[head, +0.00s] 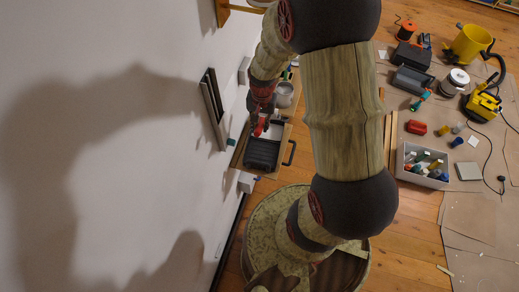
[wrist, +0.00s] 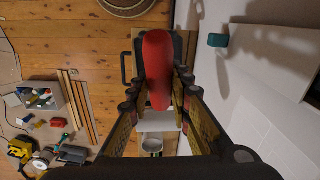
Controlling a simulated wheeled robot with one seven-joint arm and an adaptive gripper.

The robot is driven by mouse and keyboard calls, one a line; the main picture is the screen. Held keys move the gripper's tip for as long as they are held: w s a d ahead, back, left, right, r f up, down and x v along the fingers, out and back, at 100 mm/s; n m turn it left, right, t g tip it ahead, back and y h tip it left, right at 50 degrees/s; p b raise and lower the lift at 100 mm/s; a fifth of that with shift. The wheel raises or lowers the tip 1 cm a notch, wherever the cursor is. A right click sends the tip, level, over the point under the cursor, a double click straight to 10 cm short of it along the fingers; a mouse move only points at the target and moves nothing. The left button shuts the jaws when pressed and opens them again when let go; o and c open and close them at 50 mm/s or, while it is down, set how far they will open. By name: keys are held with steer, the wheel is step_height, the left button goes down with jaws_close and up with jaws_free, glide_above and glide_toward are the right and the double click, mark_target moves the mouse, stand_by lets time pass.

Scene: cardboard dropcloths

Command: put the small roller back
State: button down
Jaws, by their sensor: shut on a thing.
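My gripper (wrist: 158,88) is shut on a smooth, rounded red piece (wrist: 158,55), which looks like the handle of the small roller. In the head view my gripper (head: 262,103) points down beside the wall, and the red piece (head: 260,128) shows just below it. A black paint tray (head: 263,154) lies under and in front of it on a brown board. The gap between the red piece and the tray cannot be judged. The rest of the roller is hidden behind the red piece and my fingers.
A pale paint pot (head: 285,93) stands just behind the tray. Bare wooden floor lies between.

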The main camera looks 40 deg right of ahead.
steer(key=shift+f+b, duration=11.7)
steer(key=shift+f, duration=1.5)
steer(key=shift+a, duration=0.15)
steer(key=shift+f, duration=0.5)
steer(key=c, duration=1.6)
jaws_free()
steer(key=shift+o, duration=2.7)
